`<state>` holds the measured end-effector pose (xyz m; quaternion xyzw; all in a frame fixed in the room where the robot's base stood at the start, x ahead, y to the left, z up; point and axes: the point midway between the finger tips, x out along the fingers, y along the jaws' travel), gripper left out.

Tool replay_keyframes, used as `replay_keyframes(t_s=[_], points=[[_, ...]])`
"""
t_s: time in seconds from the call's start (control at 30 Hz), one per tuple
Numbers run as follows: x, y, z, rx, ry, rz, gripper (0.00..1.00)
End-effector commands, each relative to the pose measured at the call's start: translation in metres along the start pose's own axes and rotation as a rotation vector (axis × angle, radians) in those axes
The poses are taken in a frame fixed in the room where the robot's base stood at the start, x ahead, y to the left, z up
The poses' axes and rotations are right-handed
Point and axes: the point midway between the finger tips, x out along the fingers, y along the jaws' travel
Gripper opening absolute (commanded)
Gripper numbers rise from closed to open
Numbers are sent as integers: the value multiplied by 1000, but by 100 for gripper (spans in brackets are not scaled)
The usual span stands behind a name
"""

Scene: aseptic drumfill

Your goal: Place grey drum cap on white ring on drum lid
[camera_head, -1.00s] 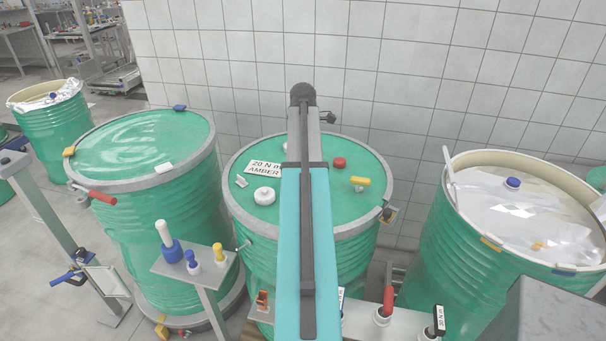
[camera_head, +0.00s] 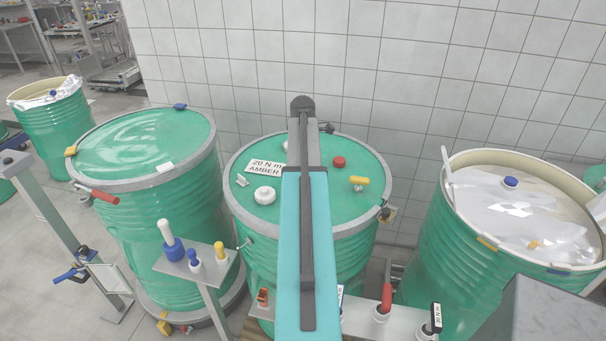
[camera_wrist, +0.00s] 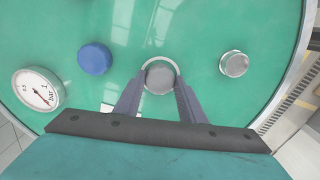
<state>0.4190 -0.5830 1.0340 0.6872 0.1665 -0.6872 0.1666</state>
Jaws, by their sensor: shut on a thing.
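In the wrist view, my gripper (camera_wrist: 160,88) is shut on the grey drum cap (camera_wrist: 160,77), a round grey disc between its two dark fingertips. The white ring (camera_wrist: 160,61) shows as a pale arc around the far side of the cap, on the green drum lid (camera_wrist: 200,30). The cap hides the middle of the ring, and its near side is out of sight. The cap appears over or inside the ring; I cannot tell whether it touches the lid. In the head view, my arm hides the gripper, cap and ring.
Around the cap in the wrist view are a blue cap (camera_wrist: 95,58), a round dial gauge (camera_wrist: 38,90) and a silver fitting (camera_wrist: 233,64). In the head view, green drums stand left and right (camera_head: 455,230) of the middle drum (camera_head: 250,225), before a tiled wall.

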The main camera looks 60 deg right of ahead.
Motion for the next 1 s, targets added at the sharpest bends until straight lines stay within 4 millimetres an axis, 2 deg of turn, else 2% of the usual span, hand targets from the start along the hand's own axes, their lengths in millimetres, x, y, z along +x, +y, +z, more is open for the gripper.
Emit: replay_keyframes(t_s=[0.03,0.07,0.17,0.67,1.0], points=[[2,0,0,0,0,0,6],[1,0,0,0,0,0,40],[1,0,0,0,0,0,55],[-5,0,0,-1,0,0,55],[-34,1,-1,-1,0,2,55]])
